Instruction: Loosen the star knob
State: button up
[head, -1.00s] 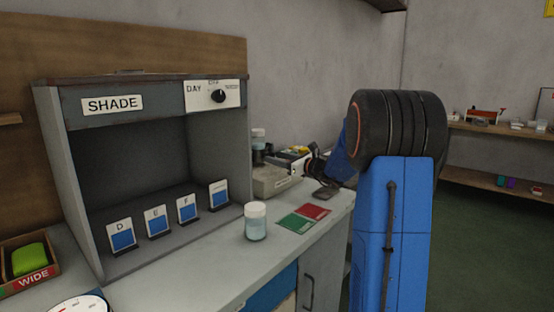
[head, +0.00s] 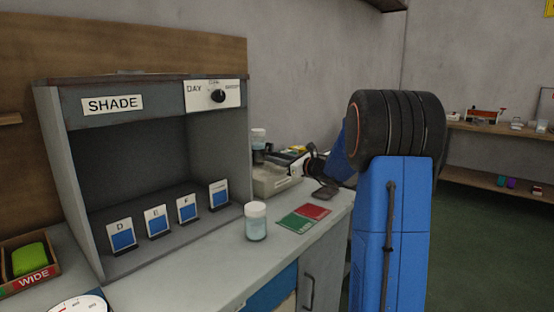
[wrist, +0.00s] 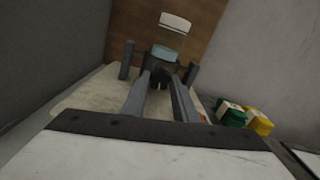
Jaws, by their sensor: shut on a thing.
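In the wrist view my gripper (wrist: 163,78) is shut on a small dark knob (wrist: 160,69) at the front of a grey fixture. Its shape is too dark to make out, but it sits where the star knob would be.
Green and yellow boxes (wrist: 243,116) lie to the right of the fixture. A second lidded jar (head: 256,221) and red and green cards (head: 303,217) lie nearer on the counter (head: 225,262). The shade booth (head: 120,105) stands at left.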

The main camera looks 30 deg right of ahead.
jog(key=n, duration=0.8)
jog(key=shift+n, duration=0.4)
jog(key=n, duration=1.1)
jog(key=shift+n, duration=0.3)
jog(key=n, duration=0.3)
jog(key=shift+n, duration=0.4)
jog(key=n, duration=0.4)
jog(key=shift+n, duration=2)
